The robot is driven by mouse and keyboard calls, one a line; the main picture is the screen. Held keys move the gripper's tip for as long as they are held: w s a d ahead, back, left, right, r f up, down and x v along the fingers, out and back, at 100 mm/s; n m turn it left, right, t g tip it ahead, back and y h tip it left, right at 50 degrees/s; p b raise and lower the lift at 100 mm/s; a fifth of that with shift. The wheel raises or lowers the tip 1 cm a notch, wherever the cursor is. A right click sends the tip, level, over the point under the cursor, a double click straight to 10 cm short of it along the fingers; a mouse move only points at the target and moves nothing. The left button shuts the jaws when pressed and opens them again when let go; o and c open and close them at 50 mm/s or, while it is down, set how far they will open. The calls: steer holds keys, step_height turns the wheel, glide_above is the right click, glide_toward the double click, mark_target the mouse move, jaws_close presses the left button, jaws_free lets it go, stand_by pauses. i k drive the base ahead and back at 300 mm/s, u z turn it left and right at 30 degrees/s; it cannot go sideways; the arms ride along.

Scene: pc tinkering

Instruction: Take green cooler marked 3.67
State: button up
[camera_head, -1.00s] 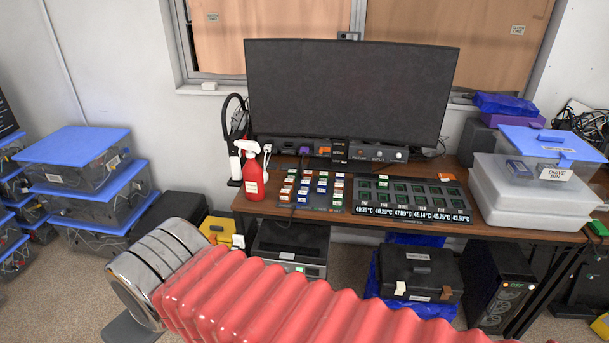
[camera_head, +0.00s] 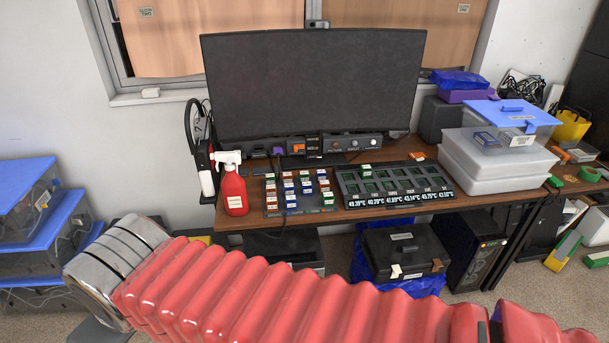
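Small coloured blocks with white labels, which look like the coolers (camera_head: 304,187), stand in rows on a dark tray on the desk. Some look green, others red or blue. Their markings are too small to read, so I cannot tell which is 3.67. A green block (camera_head: 365,170) stands at the back left of the black slotted board (camera_head: 400,187), which has a row of temperature readings along its front. My red ribbed arm crosses the bottom of the view, below and in front of the desk. My gripper is not in view.
A red spray bottle (camera_head: 234,190) stands left of the tray. A wide black monitor (camera_head: 313,85) stands behind. Clear stacked boxes (camera_head: 490,165) fill the desk's right end. A black case (camera_head: 405,252) and a PC tower (camera_head: 475,260) stand under the desk. Blue-lidded bins (camera_head: 40,215) are at left.

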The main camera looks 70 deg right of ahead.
mark_target(303, 175)
steer(key=z, duration=0.4)
steer(key=i, duration=0.55)
steer(key=z, duration=0.7)
steer(key=i, duration=0.4)
steer(key=z, duration=0.25)
